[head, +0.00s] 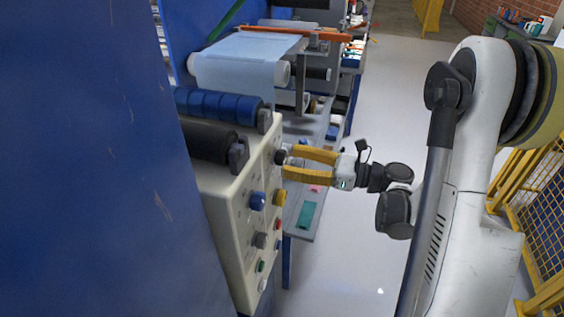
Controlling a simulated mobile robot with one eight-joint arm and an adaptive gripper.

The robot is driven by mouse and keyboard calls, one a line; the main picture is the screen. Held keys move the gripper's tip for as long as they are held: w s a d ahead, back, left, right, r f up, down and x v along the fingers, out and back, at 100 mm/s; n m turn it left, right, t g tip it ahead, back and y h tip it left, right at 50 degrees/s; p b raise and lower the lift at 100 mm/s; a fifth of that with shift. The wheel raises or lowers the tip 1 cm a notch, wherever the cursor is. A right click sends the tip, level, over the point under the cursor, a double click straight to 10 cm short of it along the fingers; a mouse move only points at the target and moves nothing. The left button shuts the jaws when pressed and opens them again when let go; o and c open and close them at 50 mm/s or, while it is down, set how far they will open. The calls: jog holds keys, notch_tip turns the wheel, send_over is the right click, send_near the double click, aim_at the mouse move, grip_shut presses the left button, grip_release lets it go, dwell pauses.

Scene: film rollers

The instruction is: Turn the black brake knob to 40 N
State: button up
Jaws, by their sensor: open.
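The black brake knob (281,157) sits at the top of the cream control panel (236,218), on its right-hand side. My gripper (288,163) has two yellow fingers, spread apart and pointing left at this knob. The fingertips are right at the knob; I cannot tell whether they touch it or stand around it. The 40 N mark and the knob's pointer are too small to read.
Below on the panel are a blue knob (258,201), a yellow knob (280,197), a grey knob (260,240) and several small buttons. Blue rollers (215,104) lie above. A shelf with a green item (306,214) is under my gripper. Yellow fencing (535,210) stands right.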

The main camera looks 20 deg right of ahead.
aim_at(286, 160)
jog(key=shift+x, duration=1.55)
jog(key=c, duration=1.2)
